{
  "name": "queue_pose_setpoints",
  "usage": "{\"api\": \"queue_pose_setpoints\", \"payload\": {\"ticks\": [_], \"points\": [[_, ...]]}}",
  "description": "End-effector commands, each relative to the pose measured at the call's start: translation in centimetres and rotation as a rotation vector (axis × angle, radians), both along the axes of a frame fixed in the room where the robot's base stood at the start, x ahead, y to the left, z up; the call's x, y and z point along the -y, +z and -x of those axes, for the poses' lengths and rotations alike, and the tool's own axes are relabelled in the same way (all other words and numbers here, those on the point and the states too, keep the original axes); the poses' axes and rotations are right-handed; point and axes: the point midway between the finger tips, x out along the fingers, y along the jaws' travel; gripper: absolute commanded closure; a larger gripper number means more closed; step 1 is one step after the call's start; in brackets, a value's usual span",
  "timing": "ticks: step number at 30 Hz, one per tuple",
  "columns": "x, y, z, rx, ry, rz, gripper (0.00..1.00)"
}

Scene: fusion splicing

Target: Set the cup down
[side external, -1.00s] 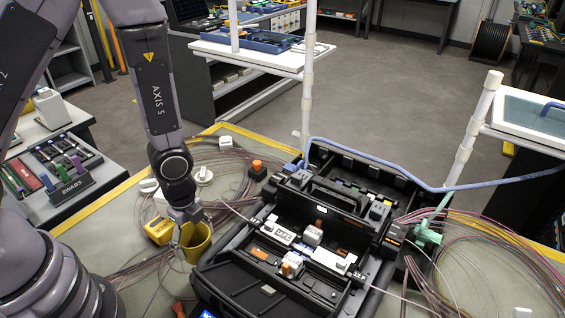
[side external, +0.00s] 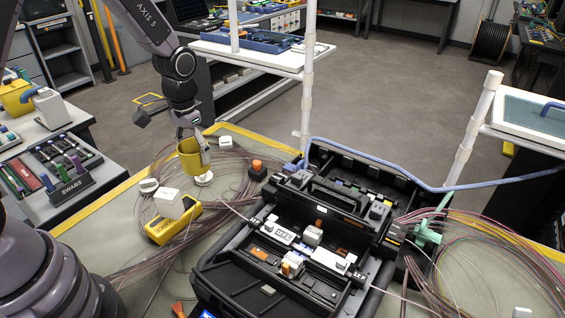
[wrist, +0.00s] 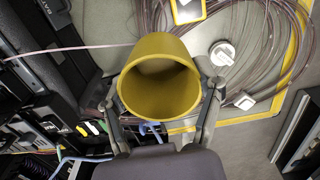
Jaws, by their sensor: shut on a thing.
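A yellow cup (side external: 190,155) is held in my gripper (side external: 192,140), above the far left part of the work mat in the side view. In the wrist view the cup (wrist: 160,75) shows its open mouth and empty-looking inside, between the two fingers of my gripper (wrist: 163,100). The fingers press on its two sides. In the side view the cup looks upright, just above or behind a small white knob-like piece (side external: 204,179). I cannot tell how high it is over the mat.
A yellow device (side external: 172,224) with a white block lies at the mat's left. Coiled fibres (side external: 150,190) spread around it. An orange-topped black piece (side external: 257,169) stands right of the cup. The black splicing case (side external: 230,275) fills the middle. The SWABS rack (side external: 70,183) is on the left table.

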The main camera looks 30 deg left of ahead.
Motion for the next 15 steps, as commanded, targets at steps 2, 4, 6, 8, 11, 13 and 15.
{"api": "queue_pose_setpoints", "payload": {"ticks": [2, 4, 6, 8, 11, 13, 15], "points": [[2.0, -1.0, 2.3, -0.007, -0.01, 0.0, 0.75], [3.5, -1.8, 4.4, -0.008, -0.011, 0.0, 0.75], [4.7, -2.4, 6.4, -0.006, -0.013, 0.0, 0.75], [5.4, -2.8, 8.0, -0.006, -0.012, 0.0, 0.75], [6.1, -3.2, 9.6, -0.003, -0.008, 0.0, 0.75], [6.5, -3.6, 9.6, -0.001, -0.008, 0.001, 0.75], [6.9, -4.2, 8.7, 0.0, -0.005, 0.001, 0.75]]}}
